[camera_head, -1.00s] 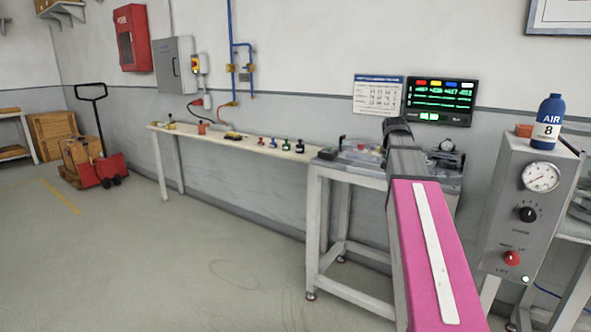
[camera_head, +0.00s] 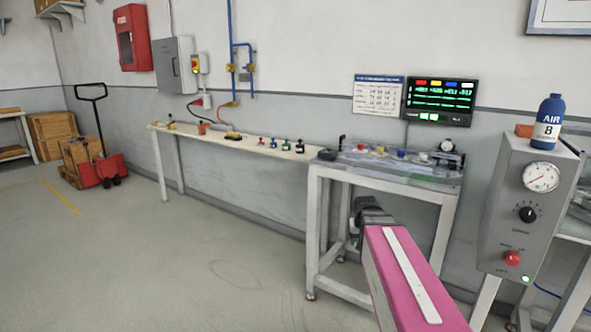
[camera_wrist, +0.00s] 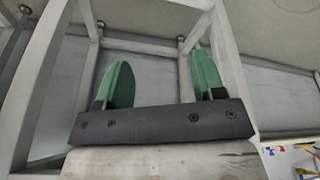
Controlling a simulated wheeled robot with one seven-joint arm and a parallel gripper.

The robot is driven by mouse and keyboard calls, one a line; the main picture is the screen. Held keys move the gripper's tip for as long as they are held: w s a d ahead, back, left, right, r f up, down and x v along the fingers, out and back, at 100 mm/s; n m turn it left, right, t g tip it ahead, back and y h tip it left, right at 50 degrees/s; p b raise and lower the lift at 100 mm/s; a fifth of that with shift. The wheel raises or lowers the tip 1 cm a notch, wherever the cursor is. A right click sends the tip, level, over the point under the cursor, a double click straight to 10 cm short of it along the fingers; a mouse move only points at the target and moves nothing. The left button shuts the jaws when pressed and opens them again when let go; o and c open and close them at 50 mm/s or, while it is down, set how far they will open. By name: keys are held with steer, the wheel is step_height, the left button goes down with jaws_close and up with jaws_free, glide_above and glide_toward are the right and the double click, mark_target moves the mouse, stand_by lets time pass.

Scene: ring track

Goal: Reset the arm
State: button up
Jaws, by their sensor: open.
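My pink arm (camera_head: 408,285) comes up from the bottom of the head view, and its dark wrist end is in front of the white-framed bench. My gripper (camera_wrist: 160,80) shows in the wrist view with two green fingers wide apart and nothing between them. Beyond the fingers are the pale legs and lower frame of the bench (camera_wrist: 135,47). The fingers are hidden in the head view.
The ring-track bench (camera_head: 336,172) stands right of centre, with small coloured pieces on top. A long narrow shelf (camera_head: 255,143) with small items runs left of it. A grey control box (camera_head: 520,205) with a gauge and a blue AIR bottle (camera_head: 548,122) are at right.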

steer(key=s+a+f+n+g, duration=0.1)
steer(key=s+a+f, duration=0.2)
steer(key=s+f, duration=0.3)
steer(key=s+a+f+g+y, duration=0.1)
steer(key=s+a+f+g, duration=0.1)
steer(key=s+f, duration=0.3)
steer(key=shift+s+a+f+n, duration=0.4)
steer(key=shift+s+a, duration=0.1)
steer(key=shift+s, duration=0.55)
stand_by(1.6)
